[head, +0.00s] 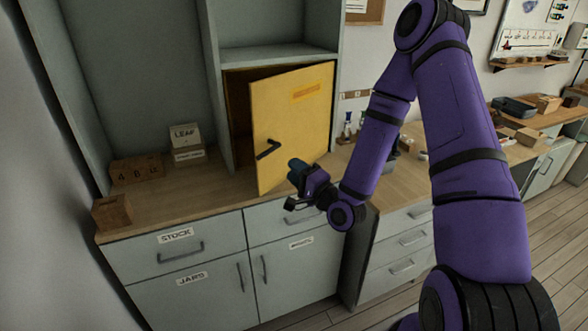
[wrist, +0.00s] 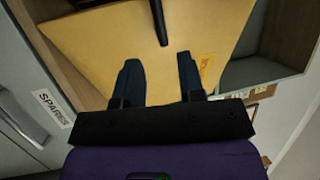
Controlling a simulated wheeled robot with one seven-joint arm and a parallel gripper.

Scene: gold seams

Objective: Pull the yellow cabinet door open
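The yellow cabinet door (head: 290,120) stands partly open in the head view, its left edge swung out and a dark gap behind it. Its dark handle (head: 268,149) is near that left edge. My gripper (head: 297,186) is in front of the door's lower part, to the right of and below the handle. In the wrist view the two dark fingers of my gripper (wrist: 161,75) are spread apart with nothing between them. The yellow door (wrist: 95,45) fills much of that view, and the handle (wrist: 159,22) shows beyond the fingertips, apart from them.
A wooden counter (head: 215,189) runs below the cabinet, with wooden blocks (head: 135,169) and a LEAF card (head: 185,136) at left. Grey drawers (head: 180,248) are underneath. Small bottles (head: 348,128) stand right of the cabinet.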

